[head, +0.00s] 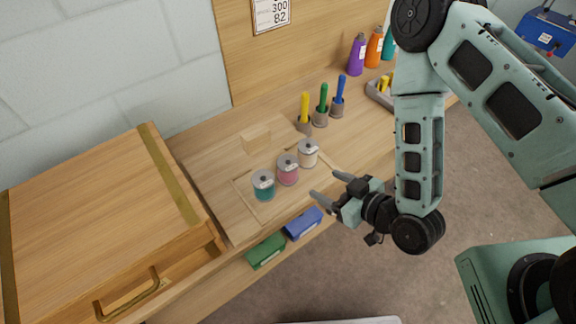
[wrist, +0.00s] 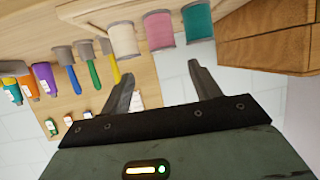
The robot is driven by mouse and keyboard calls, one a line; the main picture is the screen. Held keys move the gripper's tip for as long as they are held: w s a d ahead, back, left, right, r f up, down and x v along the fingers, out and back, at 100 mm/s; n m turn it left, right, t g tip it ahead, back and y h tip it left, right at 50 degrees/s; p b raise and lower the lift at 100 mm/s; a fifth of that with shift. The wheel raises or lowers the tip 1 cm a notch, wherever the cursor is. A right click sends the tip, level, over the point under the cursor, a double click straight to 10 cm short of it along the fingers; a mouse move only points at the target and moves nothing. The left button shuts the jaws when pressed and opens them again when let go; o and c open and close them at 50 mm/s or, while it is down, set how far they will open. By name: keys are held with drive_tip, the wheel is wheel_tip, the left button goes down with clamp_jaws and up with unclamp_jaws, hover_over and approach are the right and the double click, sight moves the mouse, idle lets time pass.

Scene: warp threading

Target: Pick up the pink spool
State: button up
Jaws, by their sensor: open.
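The pink spool (head: 287,170) stands upright on a wooden board on the workbench, between a teal spool (head: 263,186) and a white spool (head: 308,153). In the wrist view the pink spool (wrist: 159,31) is in the middle of the row, with the white spool (wrist: 123,40) on its left and the teal spool (wrist: 197,22) on its right. My gripper (head: 325,184) is open and empty, in front of the spools on the bench's front side and apart from them. In the wrist view its two fingers (wrist: 164,79) point toward the spools, with the pink one roughly between them.
A wooden cabinet (head: 90,220) with a handle stands at the left. Yellow, green and blue tools (head: 323,105) stand in holders behind the spools, with bottles (head: 373,50) farther back. A small wooden block (head: 256,138) lies behind. Green (head: 267,251) and blue (head: 304,223) boxes sit at the bench's front.

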sight(297, 169)
drive_tip(key=b+x, duration=0.3)
drive_tip(key=b, duration=0.1)
drive_tip(key=b+x, duration=0.3)
drive_tip(key=b, duration=0.2)
drive_tip(key=b+x, duration=0.3)
drive_tip(key=b, duration=0.2)
drive_tip(key=shift+w+a+f, duration=0.1)
drive_tip(key=shift+w+f, duration=0.05)
drive_tip(key=shift+f, duration=0.2)
drive_tip(key=shift+w+a+p, duration=0.3)
drive_tip(key=shift+w+a, duration=0.3)
drive_tip(key=shift+w, duration=0.1)
drive_tip(key=shift+f+p+x, duration=0.15)
drive_tip(key=shift+p+x, duration=0.2)
drive_tip(key=shift+x, duration=1.15)
drive_tip(key=shift+f+p+x, duration=0.15)
drive_tip(key=shift+p+x, duration=0.2)
drive_tip(key=shift+x, duration=1.15)
drive_tip(key=shift+s, duration=0.2)
drive_tip(key=shift+c, duration=0.3)
drive_tip(key=c, duration=0.7)
